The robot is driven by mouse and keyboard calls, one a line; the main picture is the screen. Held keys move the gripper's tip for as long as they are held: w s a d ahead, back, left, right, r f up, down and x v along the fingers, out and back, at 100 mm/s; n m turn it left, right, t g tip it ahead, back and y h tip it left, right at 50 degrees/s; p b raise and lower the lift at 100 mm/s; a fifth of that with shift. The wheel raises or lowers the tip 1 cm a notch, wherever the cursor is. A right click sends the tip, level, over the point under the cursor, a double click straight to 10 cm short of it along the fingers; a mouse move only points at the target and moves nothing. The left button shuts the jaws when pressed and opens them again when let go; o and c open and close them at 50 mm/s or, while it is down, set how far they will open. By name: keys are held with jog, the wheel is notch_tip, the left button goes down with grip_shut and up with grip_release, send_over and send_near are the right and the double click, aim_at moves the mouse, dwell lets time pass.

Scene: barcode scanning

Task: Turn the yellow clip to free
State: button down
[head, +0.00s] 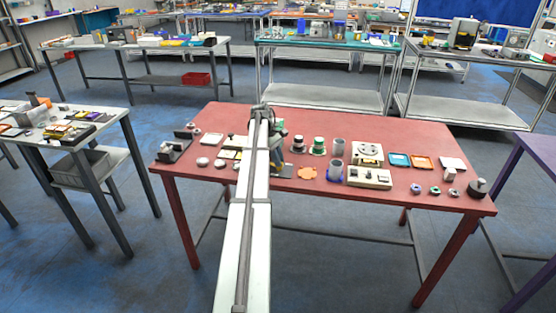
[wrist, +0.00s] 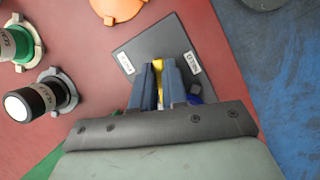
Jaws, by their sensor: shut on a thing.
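In the wrist view, the yellow clip (wrist: 158,66) shows as a narrow strip between the two blue-grey fingers of my gripper (wrist: 160,70). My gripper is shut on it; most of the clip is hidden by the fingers. Beneath it is a dark grey plate (wrist: 150,40) with a small white label near the left corner (wrist: 124,63) and another at the right (wrist: 193,62). The label text is too small to read. In the head view, part of the plate (head: 282,171) shows right of my arm; the clip is hidden there.
An orange disc (wrist: 117,8) lies beside the plate. A black cylinder with a white top (wrist: 25,104) and a green-based one (wrist: 14,44) stand to the left in the wrist view. A dark blue piece (wrist: 195,96) shows by the right finger.

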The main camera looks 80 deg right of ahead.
jog(key=m+t+y, duration=0.1)
jog(key=m, duration=0.3)
jog(key=shift+d+m, duration=0.15)
jog(key=shift+m, duration=0.15)
jog(key=shift+y, duration=0.3)
jog(key=c, duration=1.2)
grip_release()
jog(key=shift+s, duration=0.1)
jog(key=shift+o, duration=0.2)
jog(key=shift+r, duration=0.15)
jog(key=v, duration=0.7)
